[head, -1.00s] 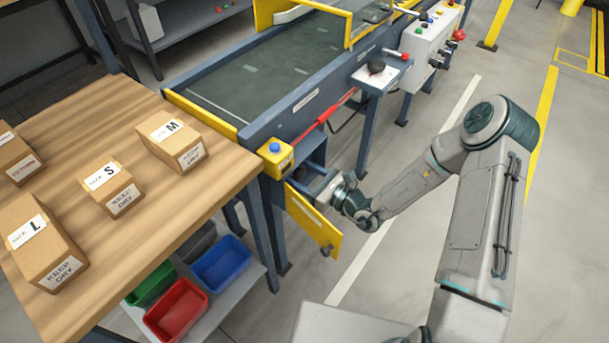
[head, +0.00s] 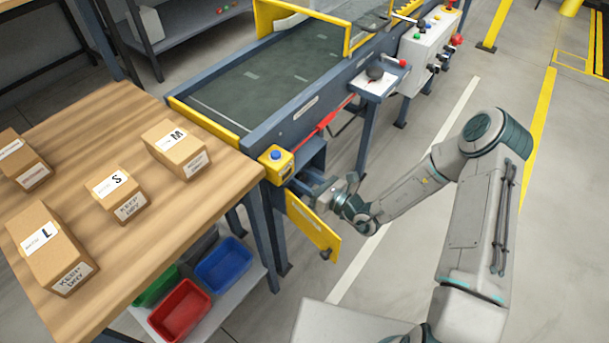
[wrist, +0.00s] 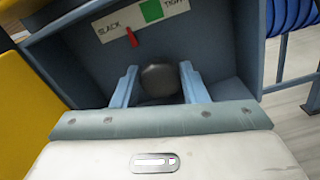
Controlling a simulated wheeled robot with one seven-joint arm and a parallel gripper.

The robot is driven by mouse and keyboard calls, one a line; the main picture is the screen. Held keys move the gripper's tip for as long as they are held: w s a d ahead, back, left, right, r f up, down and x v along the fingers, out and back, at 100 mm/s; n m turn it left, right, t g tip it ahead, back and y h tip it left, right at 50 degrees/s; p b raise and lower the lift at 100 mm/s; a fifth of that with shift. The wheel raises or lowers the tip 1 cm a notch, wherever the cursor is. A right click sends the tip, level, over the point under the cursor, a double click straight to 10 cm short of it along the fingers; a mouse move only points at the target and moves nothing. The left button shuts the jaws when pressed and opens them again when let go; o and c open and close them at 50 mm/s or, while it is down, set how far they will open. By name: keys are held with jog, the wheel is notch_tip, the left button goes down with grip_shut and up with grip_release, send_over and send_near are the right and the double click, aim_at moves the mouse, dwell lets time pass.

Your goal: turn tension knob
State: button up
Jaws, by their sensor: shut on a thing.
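The tension knob (wrist: 160,80) is a dark round knob inside a blue-grey recess, seen in the wrist view. My gripper (wrist: 159,82) has one finger on each side of it and is shut on it. Above the knob is a white label reading SLACK and TIGHT (wrist: 145,22), with a green patch at the TIGHT end. A red pointer (wrist: 132,37) stands near the middle of the label, left of the green patch. In the head view my gripper (head: 318,187) reaches into the box under the conveyor's near end; the knob is hidden there.
The open yellow door (head: 312,228) hangs beside my gripper and shows at the left of the wrist view (wrist: 28,105). A yellow box with a blue button (head: 276,163) sits above. A wooden table (head: 120,240) with cartons stands left.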

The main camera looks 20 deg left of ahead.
jog(key=m+p, duration=0.4)
jog(key=m, duration=0.2)
jog(key=shift+w+d+p, duration=0.1)
jog(key=shift+p, duration=0.25)
jog(key=m+p, duration=0.1)
jog(key=m, duration=0.3)
jog(key=shift+p, duration=0.35)
jog(key=shift+f+m+p, duration=0.2)
jog(key=shift+m+p, duration=0.3)
jog(key=shift+m, duration=1.1)
jog(key=o, duration=0.9)
jog(key=shift+o, duration=0.2)
